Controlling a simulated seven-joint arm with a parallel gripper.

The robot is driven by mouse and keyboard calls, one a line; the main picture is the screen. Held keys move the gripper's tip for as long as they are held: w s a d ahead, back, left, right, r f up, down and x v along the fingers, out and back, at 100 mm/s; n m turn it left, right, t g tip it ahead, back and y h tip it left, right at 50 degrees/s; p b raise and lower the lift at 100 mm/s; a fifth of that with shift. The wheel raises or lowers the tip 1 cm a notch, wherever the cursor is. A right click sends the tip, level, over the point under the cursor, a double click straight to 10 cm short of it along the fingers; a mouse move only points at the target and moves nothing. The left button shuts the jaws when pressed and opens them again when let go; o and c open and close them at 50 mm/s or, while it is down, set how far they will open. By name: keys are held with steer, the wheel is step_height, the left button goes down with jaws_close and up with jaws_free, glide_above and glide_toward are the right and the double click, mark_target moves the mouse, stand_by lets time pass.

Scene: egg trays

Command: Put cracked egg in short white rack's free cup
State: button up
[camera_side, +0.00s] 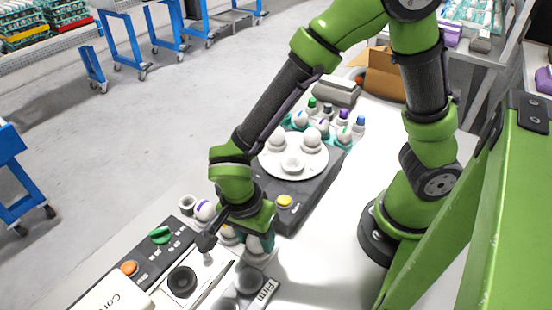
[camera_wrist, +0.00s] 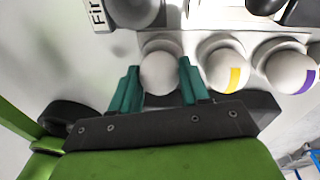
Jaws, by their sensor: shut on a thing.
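My gripper (camera_wrist: 159,88) is shut on a plain white egg (camera_wrist: 160,73), its teal fingers on either side. No crack shows on the visible side. The egg is at the end of a white row of cups, the short white rack (camera_wrist: 188,46); I cannot tell whether it sits in a cup or just above one. Beside it in the wrist view are a yellow-banded egg (camera_wrist: 225,70) and a purple-banded egg (camera_wrist: 290,70) in cups. In the side view an empty white cup (camera_side: 187,202) shows at the row's far end, past the purple-banded egg (camera_side: 204,211). My arm partly hides the held egg there.
A dark device with a round white plate (camera_side: 270,168) holds two white eggs and an empty white cup (camera_side: 292,165). A control panel (camera_side: 150,258) and a box marked "Firm" (camera_side: 266,291) lie close in front. White table is clear at right.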

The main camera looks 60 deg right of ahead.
steer(key=shift+f, duration=0.25)
stand_by(0.3)
steer(key=o, duration=0.7)
steer(key=shift+o, duration=0.2)
step_height(320, 180, up, 17)
steer(key=w+a, duration=0.1)
steer(key=shift+w+a+f, duration=0.15)
steer(key=shift+w+a, duration=0.15)
steer(key=shift+a, duration=0.05)
